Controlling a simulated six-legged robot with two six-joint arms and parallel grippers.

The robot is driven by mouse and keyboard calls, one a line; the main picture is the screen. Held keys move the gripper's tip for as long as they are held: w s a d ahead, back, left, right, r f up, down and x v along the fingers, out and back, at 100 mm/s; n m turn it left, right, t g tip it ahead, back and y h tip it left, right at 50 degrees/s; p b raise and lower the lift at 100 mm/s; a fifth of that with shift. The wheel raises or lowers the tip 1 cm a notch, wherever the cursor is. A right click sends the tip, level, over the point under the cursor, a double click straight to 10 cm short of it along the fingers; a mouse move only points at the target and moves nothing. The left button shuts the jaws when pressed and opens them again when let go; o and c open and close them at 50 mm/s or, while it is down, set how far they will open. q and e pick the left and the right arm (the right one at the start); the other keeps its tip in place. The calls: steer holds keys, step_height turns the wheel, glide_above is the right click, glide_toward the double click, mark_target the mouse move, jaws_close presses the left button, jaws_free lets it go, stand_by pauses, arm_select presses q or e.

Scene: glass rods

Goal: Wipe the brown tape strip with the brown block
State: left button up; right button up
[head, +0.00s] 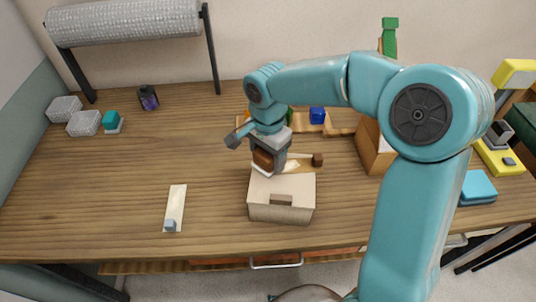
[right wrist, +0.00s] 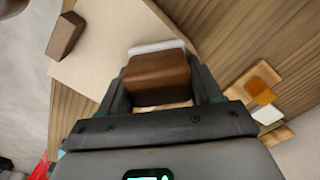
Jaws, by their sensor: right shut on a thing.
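My right gripper (head: 266,158) is shut on a brown block (right wrist: 158,80), above the back left of a tan cardboard box (head: 262,210). The block has a white layer on its far side in the right wrist view. It also shows in the head view (head: 263,160), partly hidden by the gripper. Whether it touches the box is unclear. A brown strip (head: 281,199) lies at the box's front top edge; I cannot tell for sure that it is tape.
A cream strip (head: 177,200) with a small grey-blue cube (head: 170,225) lies left on the wooden table (head: 120,180). A yellow device (head: 495,158) is right. The table's left middle is clear.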

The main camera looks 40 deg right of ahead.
mark_target(292, 164)
steer(key=shift+s+d, duration=0.4)
steer(key=shift+d, duration=0.3)
steer(key=shift+s+d, duration=0.4)
steer(key=shift+d, duration=0.3)
steer(key=shift+s+d+f+b, duration=0.15)
steer(key=shift+s+d+b, duration=0.35)
steer(key=shift+d, duration=0.25)
steer(key=shift+s+d, duration=0.3)
steer(key=shift+d, duration=0.2)
steer(key=shift+s+d, duration=0.3)
steer(key=shift+d, duration=0.2)
steer(key=shift+s+d, duration=0.5)
steer(key=shift+d, duration=0.25)
steer(key=shift+w+a, duration=0.45)
steer(key=shift+a, duration=0.25)
steer(key=shift+w+a, duration=0.4)
steer(key=shift+a, duration=0.3)
steer(key=shift+w+a, duration=0.65)
steer(key=shift+a, duration=0.35)
steer(key=shift+w+a, duration=0.5)
steer(key=shift+a, duration=0.3)
steer(key=shift+w+a, duration=0.45)
steer(key=shift+a, duration=0.3)
steer(key=shift+s, duration=0.1)
